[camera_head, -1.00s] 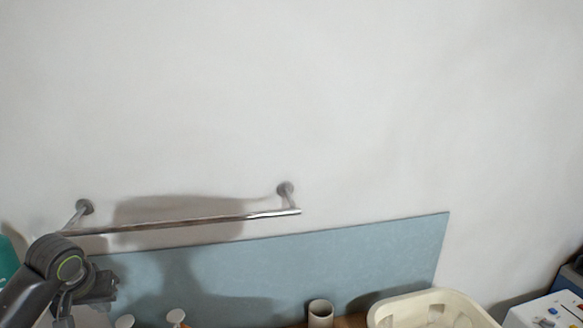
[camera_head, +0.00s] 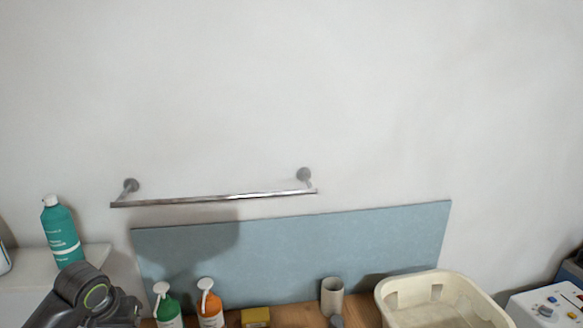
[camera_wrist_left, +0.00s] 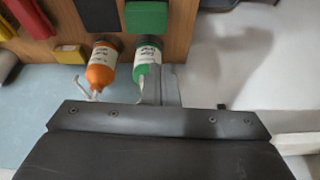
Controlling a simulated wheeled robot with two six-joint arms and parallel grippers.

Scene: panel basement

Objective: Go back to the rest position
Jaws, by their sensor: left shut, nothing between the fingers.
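My left arm enters at the lower left of the head view, with its dark wrist joint near the bottom edge. In the left wrist view my left gripper (camera_wrist_left: 161,88) is shut and empty, its grey fingers in front of a green spray bottle (camera_wrist_left: 147,58). An orange spray bottle (camera_wrist_left: 103,64) is beside it. The same orange bottle (camera_head: 210,308) and green bottle (camera_head: 167,310) stand to the right of my left arm in the head view. My right gripper does not show.
A metal rail (camera_head: 215,199) is fixed to the wall above a blue panel (camera_head: 300,255). A teal bottle (camera_head: 62,235) stands on a white surface at left. A yellow block (camera_head: 255,317), grey tube (camera_head: 332,298) and cream basket (camera_head: 383,308) line the wooden worktop. A white box (camera_head: 545,310) is at right.

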